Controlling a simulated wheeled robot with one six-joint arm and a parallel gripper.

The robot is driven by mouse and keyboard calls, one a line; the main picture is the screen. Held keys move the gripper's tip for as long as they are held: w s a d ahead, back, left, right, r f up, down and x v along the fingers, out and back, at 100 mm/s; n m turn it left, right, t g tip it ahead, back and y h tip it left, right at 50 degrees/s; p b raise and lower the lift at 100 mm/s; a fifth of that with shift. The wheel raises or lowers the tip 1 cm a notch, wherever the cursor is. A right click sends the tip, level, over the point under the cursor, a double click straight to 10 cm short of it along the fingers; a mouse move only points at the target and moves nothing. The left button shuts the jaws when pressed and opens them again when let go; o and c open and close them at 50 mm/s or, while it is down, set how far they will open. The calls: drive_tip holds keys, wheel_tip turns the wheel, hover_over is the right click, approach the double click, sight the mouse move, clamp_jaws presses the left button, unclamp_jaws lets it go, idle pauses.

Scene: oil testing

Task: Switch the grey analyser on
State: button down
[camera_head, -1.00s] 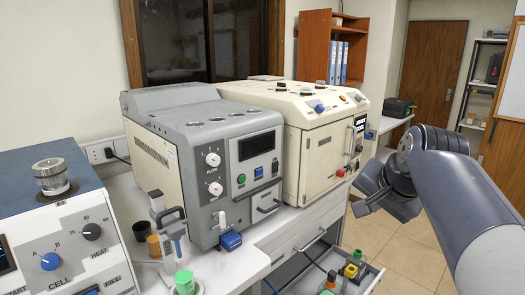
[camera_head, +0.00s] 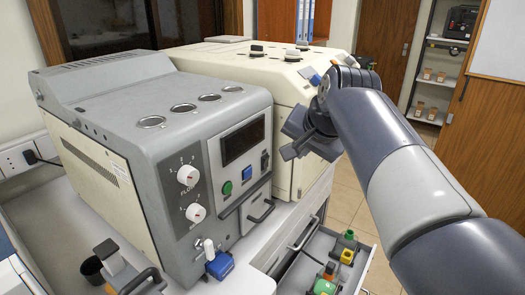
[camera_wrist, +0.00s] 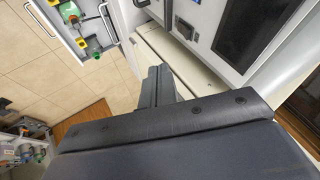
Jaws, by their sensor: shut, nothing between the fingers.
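The grey analyser (camera_head: 135,120) stands on the bench at the left of the head view. Its front has a dark display (camera_head: 243,140), a green button (camera_head: 227,187), a blue button (camera_head: 247,172) and a black rocker switch (camera_head: 265,160). Two white knobs sit left of these. Part of its front panel (camera_wrist: 207,20) shows at the top right of the wrist view. My gripper (camera_head: 287,150) is shut and empty, in front and to the right of the panel, apart from it. Its fingers (camera_wrist: 155,86) are together in the wrist view. The switch's position is too small to tell.
A cream machine (camera_head: 270,75) stands right behind the analyser, partly hidden by my arm. An open drawer (camera_head: 340,272) with small coloured items juts out below. A blue clip-like part (camera_head: 219,264) sits at the analyser's lower front. Floor is free at the right.

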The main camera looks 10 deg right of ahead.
sight(269, 156)
drive_tip(key=w+a+f+p, duration=0.1)
drive_tip(key=w+a+f, duration=0.2)
drive_tip(key=w+f, duration=0.4)
drive_tip(key=shift+w+a+f, duration=0.15)
drive_tip(key=shift+w+a, duration=0.15)
drive_tip(key=shift+w, duration=0.75)
drive_tip(key=shift+w+a+p, duration=0.2)
drive_tip(key=shift+p, duration=0.15)
drive_tip(key=shift+r, duration=0.2)
drive_tip(key=shift+r+p, duration=0.7)
drive_tip(key=shift+r, duration=0.05)
